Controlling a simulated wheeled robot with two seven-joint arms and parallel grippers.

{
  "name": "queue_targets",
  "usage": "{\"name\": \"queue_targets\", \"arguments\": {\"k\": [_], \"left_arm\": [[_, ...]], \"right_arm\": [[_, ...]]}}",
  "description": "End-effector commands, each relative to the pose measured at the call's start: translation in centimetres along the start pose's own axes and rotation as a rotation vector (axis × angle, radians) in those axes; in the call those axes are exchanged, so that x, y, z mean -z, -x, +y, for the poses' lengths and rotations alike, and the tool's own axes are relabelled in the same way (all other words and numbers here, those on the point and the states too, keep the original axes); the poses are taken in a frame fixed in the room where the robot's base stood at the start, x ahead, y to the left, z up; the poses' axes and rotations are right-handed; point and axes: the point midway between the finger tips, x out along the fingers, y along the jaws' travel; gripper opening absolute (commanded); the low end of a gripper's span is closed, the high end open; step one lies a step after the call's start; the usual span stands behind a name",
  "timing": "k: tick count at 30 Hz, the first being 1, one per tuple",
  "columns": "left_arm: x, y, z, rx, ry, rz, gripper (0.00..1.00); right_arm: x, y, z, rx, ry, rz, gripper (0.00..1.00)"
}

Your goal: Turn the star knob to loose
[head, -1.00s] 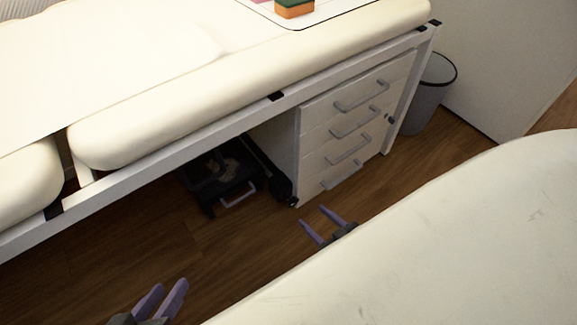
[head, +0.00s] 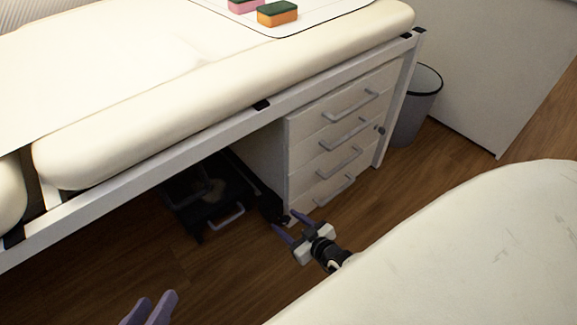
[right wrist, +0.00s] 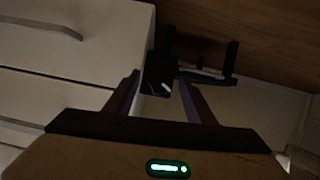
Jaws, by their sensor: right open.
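My right gripper (head: 284,219) is open, low by the cabinet's bottom front corner. In the right wrist view, its fingers (right wrist: 160,79) are apart, with a dark object (right wrist: 158,73) beyond them; I cannot tell whether they touch it. My left gripper (head: 154,297) is at the bottom edge, fingers apart, with nothing seen between them.
A white drawer cabinet (head: 300,139) with several grey handles stands under the cream couch (head: 150,135). A black step-like thing (head: 185,188) is on the floor beside it. A grey bin (head: 414,112) stands behind. A pale rounded surface (head: 460,255) fills the lower right. Pink and orange sponges (head: 277,15) lie on top.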

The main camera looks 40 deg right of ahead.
Motion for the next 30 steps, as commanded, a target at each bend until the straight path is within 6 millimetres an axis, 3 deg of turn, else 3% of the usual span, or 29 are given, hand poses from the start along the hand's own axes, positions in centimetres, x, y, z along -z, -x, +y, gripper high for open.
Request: {"name": "queue_targets", "arguments": {"k": [6,14,22,30], "left_arm": [[0.04,0.03,0.04,-0.001,0.0,0.001,0.31],[0.06,0.05,0.05,-0.001,0.0,0.002,0.31],[0.07,0.06,0.07,-0.001,-0.001,0.002,0.31],[0.08,0.07,0.08,-0.001,-0.001,0.002,0.31]], "right_arm": [[0.01,-0.01,0.02,0.0,0.0,0.0,0.5],[0.0,0.01,0.03,0.0,0.0,0.0,0.09],[-0.02,0.03,-0.04,-0.012,0.029,0.0,0.09],[-0.03,0.04,-0.16,-0.071,0.171,-0.001,0.09]]}}
